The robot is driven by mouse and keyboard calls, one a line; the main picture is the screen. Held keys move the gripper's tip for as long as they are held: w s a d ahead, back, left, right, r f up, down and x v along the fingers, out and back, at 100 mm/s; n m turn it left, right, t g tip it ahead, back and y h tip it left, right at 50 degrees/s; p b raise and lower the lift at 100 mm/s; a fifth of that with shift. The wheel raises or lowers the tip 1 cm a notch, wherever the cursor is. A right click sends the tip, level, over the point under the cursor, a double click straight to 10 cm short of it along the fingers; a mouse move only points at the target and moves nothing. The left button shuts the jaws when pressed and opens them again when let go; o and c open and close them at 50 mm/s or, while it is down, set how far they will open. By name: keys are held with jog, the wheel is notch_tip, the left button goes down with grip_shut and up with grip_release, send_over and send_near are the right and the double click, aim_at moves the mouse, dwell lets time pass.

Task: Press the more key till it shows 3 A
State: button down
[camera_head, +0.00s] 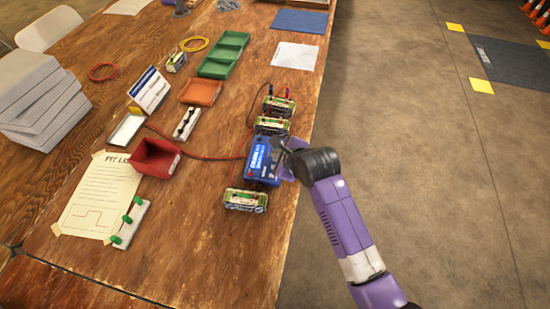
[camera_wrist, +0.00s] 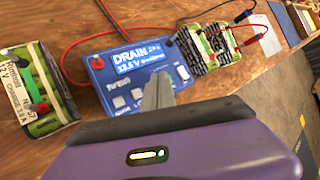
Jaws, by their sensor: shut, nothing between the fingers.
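The blue charger (camera_head: 262,160) lies on the wooden table near its right edge. In the wrist view the charger (camera_wrist: 102,66) has a lit display (camera_wrist: 138,60) that reads DRAIN, with a smaller value that looks like 12.5 V below. No 3 A reading is legible there. A row of pale keys (camera_wrist: 119,102) runs below the display; their labels are too small to read for sure. My gripper (camera_wrist: 160,82) is shut and empty, its tips over the right part of the key row and hiding part of it. I cannot tell whether it touches a key.
A battery pack (camera_wrist: 30,85) stands left of the charger, its label partly legible. Another pack (camera_wrist: 207,45) with red and black leads stands to its right, and a third (camera_head: 277,105) farther back. A red bin (camera_head: 155,158) and orange tray (camera_head: 201,92) lie to the left.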

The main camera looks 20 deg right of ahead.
jog(key=shift+f, duration=0.45)
dwell(0.5)
jog(key=shift+r, duration=0.1)
jog(key=shift+r+p, duration=0.7)
jog(key=shift+p, duration=0.15)
jog(key=shift+r, duration=0.1)
notch_tip(320, 180, up, 5)
jog(key=p, duration=0.5)
dwell(0.7)
